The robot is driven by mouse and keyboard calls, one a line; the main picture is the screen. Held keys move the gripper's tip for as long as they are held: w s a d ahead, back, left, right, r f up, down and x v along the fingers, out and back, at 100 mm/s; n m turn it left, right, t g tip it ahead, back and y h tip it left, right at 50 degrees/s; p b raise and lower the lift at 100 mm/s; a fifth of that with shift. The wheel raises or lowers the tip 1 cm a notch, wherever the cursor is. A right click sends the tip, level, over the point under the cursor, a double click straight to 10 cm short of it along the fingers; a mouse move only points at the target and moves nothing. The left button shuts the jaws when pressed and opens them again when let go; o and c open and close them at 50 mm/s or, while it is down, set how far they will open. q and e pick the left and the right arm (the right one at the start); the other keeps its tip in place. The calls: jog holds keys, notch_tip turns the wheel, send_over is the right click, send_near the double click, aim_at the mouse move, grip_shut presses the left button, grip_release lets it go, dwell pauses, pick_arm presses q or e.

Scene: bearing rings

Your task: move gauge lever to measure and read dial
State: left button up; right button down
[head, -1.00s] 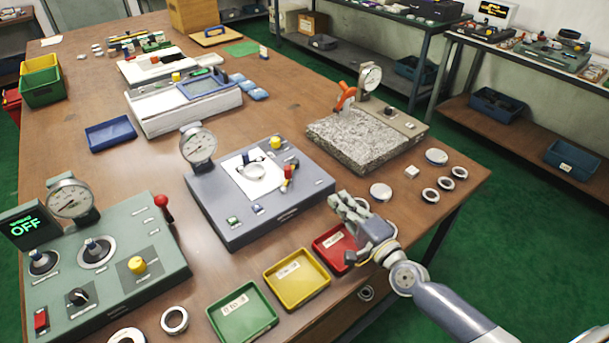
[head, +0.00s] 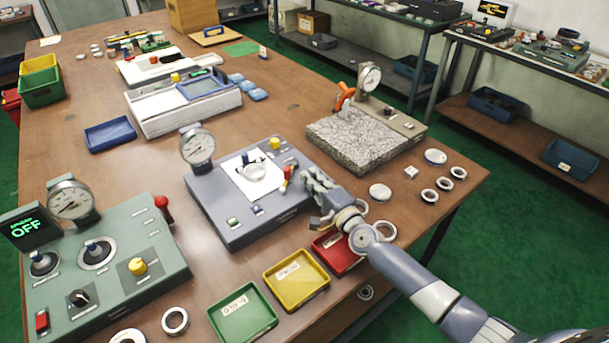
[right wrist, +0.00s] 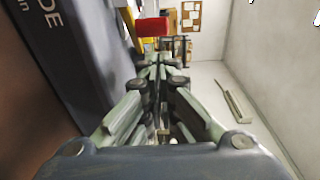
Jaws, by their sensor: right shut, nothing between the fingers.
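The grey gauge unit (head: 235,228) stands mid-table with its round dial (head: 197,146) at the back left; the needle is too small to read. Its lever has a red knob (head: 288,172) at the right side of the white plate. A ring (head: 250,172) sits on that plate around a post. My right gripper (head: 307,178) is shut and empty, just right of the red knob. In the right wrist view the red knob (right wrist: 152,27) shows beyond the closed fingertips (right wrist: 160,64), with no clear contact. My left gripper is not in view.
Red (head: 335,255), yellow (head: 296,280) and green (head: 242,312) trays line the front edge, the red one under my right wrist. A green console reading OFF (head: 105,260) stands at left. A granite block (head: 355,145) and several loose rings lie to the right.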

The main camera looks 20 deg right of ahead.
aim_at(289, 172)
jog(key=shift+w+a+r, duration=0.1)
jog(key=shift+w+a, duration=0.45)
jog(key=shift+a, duration=0.3)
jog(key=shift+a+h+p, duration=0.2)
jog(key=shift+h+p, duration=0.1)
jog(key=shift+p, duration=0.3)
jog(key=shift+a+m+h+p, duration=0.15)
jog(key=shift+m+h+p, duration=0.15)
jog(key=shift+m, duration=0.1)
